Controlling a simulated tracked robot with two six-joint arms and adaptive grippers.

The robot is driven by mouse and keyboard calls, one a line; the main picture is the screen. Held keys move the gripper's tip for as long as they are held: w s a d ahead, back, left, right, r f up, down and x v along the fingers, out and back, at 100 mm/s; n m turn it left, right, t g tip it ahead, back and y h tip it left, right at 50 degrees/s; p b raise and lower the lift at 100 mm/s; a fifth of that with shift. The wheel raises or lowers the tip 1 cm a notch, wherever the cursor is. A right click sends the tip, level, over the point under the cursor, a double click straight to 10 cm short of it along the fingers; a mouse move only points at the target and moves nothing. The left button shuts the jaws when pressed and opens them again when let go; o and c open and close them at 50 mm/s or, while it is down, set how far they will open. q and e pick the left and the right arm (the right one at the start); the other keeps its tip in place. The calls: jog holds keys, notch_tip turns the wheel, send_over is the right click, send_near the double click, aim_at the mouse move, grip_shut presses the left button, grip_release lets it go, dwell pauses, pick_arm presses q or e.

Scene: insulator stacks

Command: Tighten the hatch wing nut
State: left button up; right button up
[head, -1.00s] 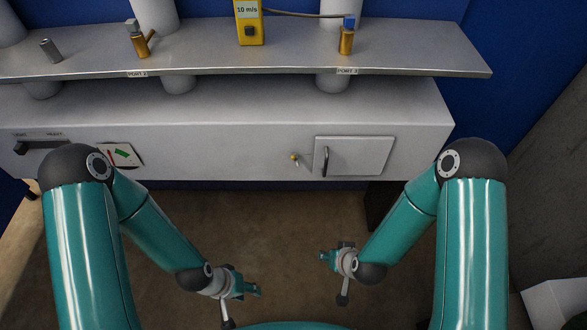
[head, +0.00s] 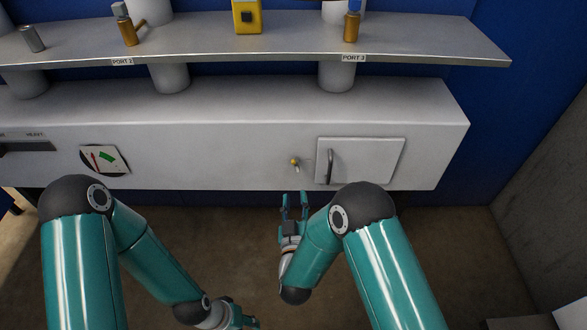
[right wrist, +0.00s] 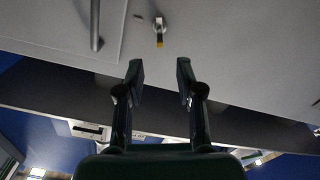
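The wing nut (head: 295,162) is a small brass-yellow piece on the front of the white cabinet, just left of the closed hatch door (head: 370,160) with its vertical handle. In the right wrist view the wing nut (right wrist: 160,30) shows as a grey stud with a yellow tip, beyond and between my fingertips. My right gripper (head: 294,200) is open and empty, below the wing nut and apart from it; its two fingers (right wrist: 159,70) are spread in the right wrist view. My left gripper (head: 240,322) is low at the bottom edge, partly cut off; its fingers are unclear.
A metal shelf (head: 430,48) runs above the cabinet (head: 230,150), carrying brass valves and a yellow meter (head: 247,16). A round gauge (head: 105,160) is on the cabinet front at left. The floor space before the cabinet is open between my arms.

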aim_at(295, 168)
jog(key=w, duration=1.2)
